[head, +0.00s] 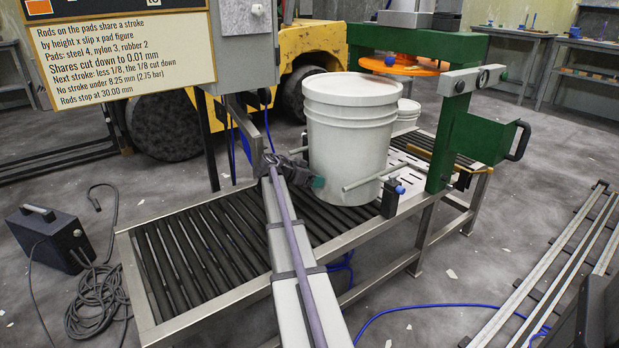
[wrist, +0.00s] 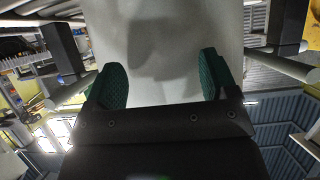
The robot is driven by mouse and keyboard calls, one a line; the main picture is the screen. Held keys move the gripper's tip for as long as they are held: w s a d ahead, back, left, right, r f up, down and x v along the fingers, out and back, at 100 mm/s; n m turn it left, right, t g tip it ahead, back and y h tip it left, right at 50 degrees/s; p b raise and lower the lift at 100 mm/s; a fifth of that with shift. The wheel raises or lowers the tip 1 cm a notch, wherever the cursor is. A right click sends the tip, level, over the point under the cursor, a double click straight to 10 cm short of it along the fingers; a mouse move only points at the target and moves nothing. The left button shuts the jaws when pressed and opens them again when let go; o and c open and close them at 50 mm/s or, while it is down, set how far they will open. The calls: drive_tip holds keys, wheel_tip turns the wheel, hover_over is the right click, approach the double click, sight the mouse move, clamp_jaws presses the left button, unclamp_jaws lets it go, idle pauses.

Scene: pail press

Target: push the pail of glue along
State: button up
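The white lidded pail (head: 345,140) stands upright on the roller conveyor (head: 190,255), near where the rollers meet the slotted plate by the green press frame. My gripper (head: 302,172) is at the pail's left side, low on the wall. In the wrist view my gripper (wrist: 162,78) has its two green pads wide apart with nothing between them. The pail's pale wall (wrist: 170,40) fills the space ahead of the pads. I cannot tell whether the pads touch it. The pail's far side is hidden.
The green press frame (head: 450,125) with an orange disc (head: 400,65) stands right of the pail. A metal rod (head: 372,178) crosses the pail's front low down. A smaller white pail (head: 406,116) is behind. A sign (head: 120,50) gives stroke rules. Rollers at left are clear.

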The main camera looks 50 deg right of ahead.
drive_tip(key=shift+s+d, duration=0.3)
drive_tip(key=shift+d, duration=1)
drive_tip(key=shift+s+d, duration=0.35)
drive_tip(key=shift+d, duration=0.95)
drive_tip(key=shift+s+d, duration=0.3)
drive_tip(key=shift+d, duration=1)
drive_tip(key=shift+d, duration=0.65)
drive_tip(key=shift+s+d, duration=0.3)
drive_tip(key=shift+d, duration=0.8)
drive_tip(key=shift+s+d, duration=0.35)
drive_tip(key=shift+d, duration=0.7)
drive_tip(key=shift+s+d, duration=0.3)
drive_tip(key=shift+d, duration=0.9)
drive_tip(key=shift+s+d, duration=0.3)
drive_tip(key=shift+d, duration=0.95)
drive_tip(key=shift+s+d, duration=0.3)
drive_tip(key=shift+d, duration=0.95)
drive_tip(key=shift+s+d, duration=0.3)
drive_tip(key=shift+d, duration=1.1)
drive_tip(key=shift+s+d, duration=0.25)
drive_tip(key=shift+d, duration=0.45)
